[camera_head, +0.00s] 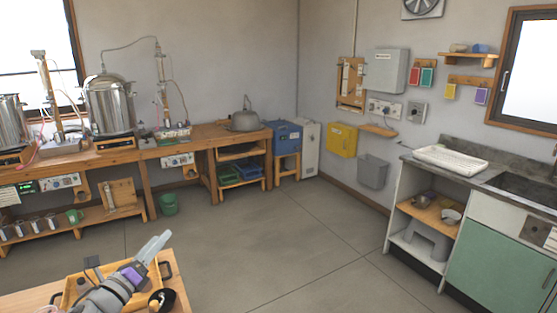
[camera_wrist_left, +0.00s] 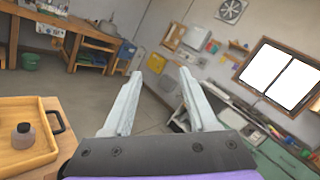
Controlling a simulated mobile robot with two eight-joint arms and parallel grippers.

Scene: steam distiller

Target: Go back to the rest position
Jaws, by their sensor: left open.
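My left gripper (camera_head: 155,247) is raised above the wooden tray (camera_head: 74,292) on the small table at the lower left of the head view. In the left wrist view its two pale fingers (camera_wrist_left: 158,100) stand apart with nothing between them. The wrist view also shows the tray (camera_wrist_left: 50,150) with dark handles, and a small squat bottle with a dark cap (camera_wrist_left: 24,136) standing in it. My right gripper is in neither view.
A dark round bowl (camera_head: 162,300) is beside my left arm. A long wooden bench (camera_head: 100,158) with steel pots runs along the back wall. A counter with a sink (camera_head: 524,188) stands at the right. The grey floor (camera_head: 270,240) between is clear.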

